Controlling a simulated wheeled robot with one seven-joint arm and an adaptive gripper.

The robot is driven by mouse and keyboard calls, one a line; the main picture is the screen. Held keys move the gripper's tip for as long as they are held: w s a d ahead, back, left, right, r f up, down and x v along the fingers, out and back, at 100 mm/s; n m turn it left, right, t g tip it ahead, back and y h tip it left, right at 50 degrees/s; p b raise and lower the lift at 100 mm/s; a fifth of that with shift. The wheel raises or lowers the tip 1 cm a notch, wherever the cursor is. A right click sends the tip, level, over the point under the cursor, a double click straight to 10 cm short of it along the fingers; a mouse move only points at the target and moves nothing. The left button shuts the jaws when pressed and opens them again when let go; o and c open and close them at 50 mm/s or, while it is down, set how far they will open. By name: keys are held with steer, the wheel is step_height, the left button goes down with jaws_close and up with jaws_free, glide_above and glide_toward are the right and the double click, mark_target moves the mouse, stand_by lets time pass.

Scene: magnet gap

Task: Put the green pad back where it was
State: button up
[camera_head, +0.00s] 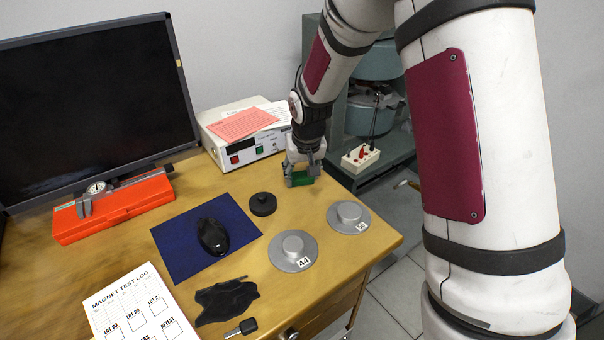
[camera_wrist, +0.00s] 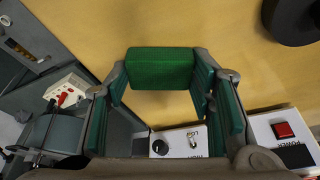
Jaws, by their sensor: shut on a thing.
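The green pad (camera_wrist: 160,70) is a flat-faced block spanning the space between my two fingertips in the wrist view. My gripper (camera_wrist: 160,82) is shut on it, one finger at each end. In the head view my gripper (camera_head: 301,176) points down at the back right of the wooden table (camera_head: 330,262), with the green pad (camera_head: 302,180) showing low between the fingers. Whether the pad touches the table top or hangs just above it is hard to tell.
Two grey discs with knobs, labelled 44 (camera_head: 293,250) and another (camera_head: 348,217), stand in front of my gripper. A black round puck (camera_head: 263,204) is nearer left. A white powered box (camera_head: 240,150) with papers stands behind left. Bare wood surrounds the gripper.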

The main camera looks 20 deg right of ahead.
steer(key=o, duration=1)
steer(key=shift+f, duration=0.15)
steer(key=s+r+p, duration=0.1)
steer(key=s+r, duration=0.5)
steer(key=r, duration=0.3)
steer(key=s+r+p, duration=0.1)
steer(key=s+r, duration=0.5)
steer(key=r, duration=0.3)
steer(key=s+r, duration=0.1)
steer(key=s, duration=0.8)
steer(key=s+r+g, duration=0.1)
steer(key=s, duration=0.9)
steer(key=s+r+g, duration=0.1)
steer(key=s, duration=0.9)
steer(key=shift+d+r+n, duration=0.1)
steer(key=shift+r+n, duration=0.15)
steer(key=shift+n, duration=0.15)
